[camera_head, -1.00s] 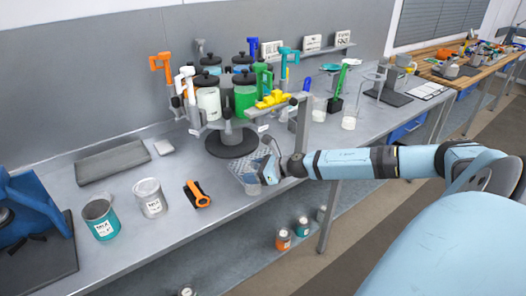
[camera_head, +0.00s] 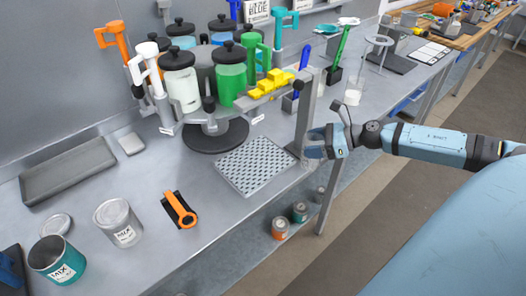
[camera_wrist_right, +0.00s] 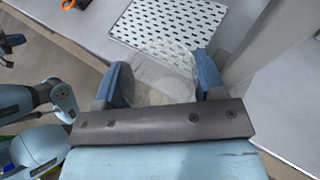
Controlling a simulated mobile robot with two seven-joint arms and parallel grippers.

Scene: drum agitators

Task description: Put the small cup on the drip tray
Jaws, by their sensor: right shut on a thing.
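The drip tray (camera_head: 255,166) is a flat, light grey perforated plate near the table's front edge, below the drum dispenser. My right gripper (camera_head: 312,150) is just right of the tray, close to the upright grey post. In the right wrist view, my right gripper (camera_wrist_right: 165,88) is shut on the small cup (camera_wrist_right: 165,68), a clear, see-through cup between its blue fingers. The tray (camera_wrist_right: 165,22) lies just beyond the cup there, and nothing stands on its visible part. In the right wrist view, parts of my left arm show at the left; its fingers are unclear.
The post (camera_head: 304,120) with a yellow stepped piece (camera_head: 270,85) stands beside the tray. The drum dispenser (camera_head: 205,75) is behind it. The table around the tray's left side is clear.

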